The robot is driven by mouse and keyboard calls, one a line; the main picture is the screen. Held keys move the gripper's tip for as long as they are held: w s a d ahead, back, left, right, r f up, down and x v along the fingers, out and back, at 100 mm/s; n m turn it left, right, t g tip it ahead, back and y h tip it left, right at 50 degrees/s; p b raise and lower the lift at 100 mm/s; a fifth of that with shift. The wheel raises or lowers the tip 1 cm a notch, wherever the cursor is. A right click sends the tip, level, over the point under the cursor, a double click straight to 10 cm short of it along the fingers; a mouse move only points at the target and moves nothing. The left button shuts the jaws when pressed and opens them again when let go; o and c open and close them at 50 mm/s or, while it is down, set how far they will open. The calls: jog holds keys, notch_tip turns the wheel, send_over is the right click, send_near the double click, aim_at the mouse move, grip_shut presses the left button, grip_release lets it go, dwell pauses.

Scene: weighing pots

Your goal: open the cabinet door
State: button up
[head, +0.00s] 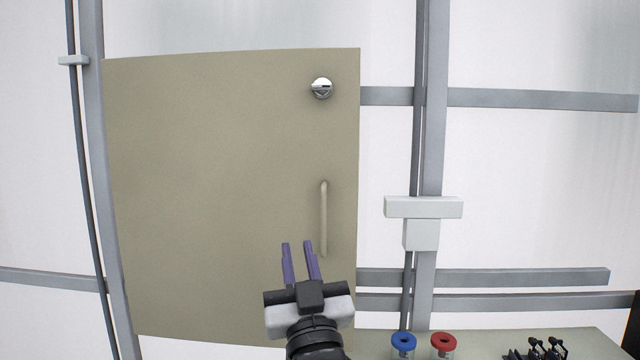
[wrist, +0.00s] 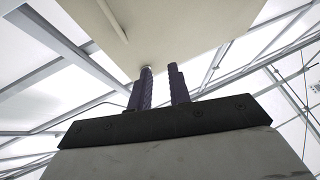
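The cabinet door (head: 220,180) is a flat beige panel, shut as far as I can see, in the left half of the head view. Its vertical bar handle (head: 324,218) is near its right edge. A round metal lock (head: 321,88) sits above the handle. My gripper (head: 297,246) is in front of the door, just left of the handle's lower end, and looks apart from it. Its two purple fingers are apart with nothing between them. In the wrist view the fingers (wrist: 160,88) point up at the beige door (wrist: 180,30), and the pale handle (wrist: 112,20) shows left of them.
A counter (head: 470,342) at lower right bears a blue-topped item (head: 403,342), a red-topped item (head: 443,343) and some small black items (head: 540,350). A grey post with a white box (head: 421,233) stands right of the door. Grey frame rails cross the white wall.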

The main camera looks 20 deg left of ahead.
aim_at(324, 210)
jog(key=w+d+f+m+h, duration=0.1)
jog(key=w+d+m+h, duration=0.1)
jog(key=w+d+h, duration=0.2)
jog(key=p+x, duration=0.2)
jog(key=x, duration=0.4)
jog(key=p+x, duration=0.3)
jog(key=x, duration=0.4)
jog(key=shift+w+a+f, duration=0.1)
jog(key=shift+w+a, duration=0.1)
jog(key=shift+w, duration=0.1)
grip_shut()
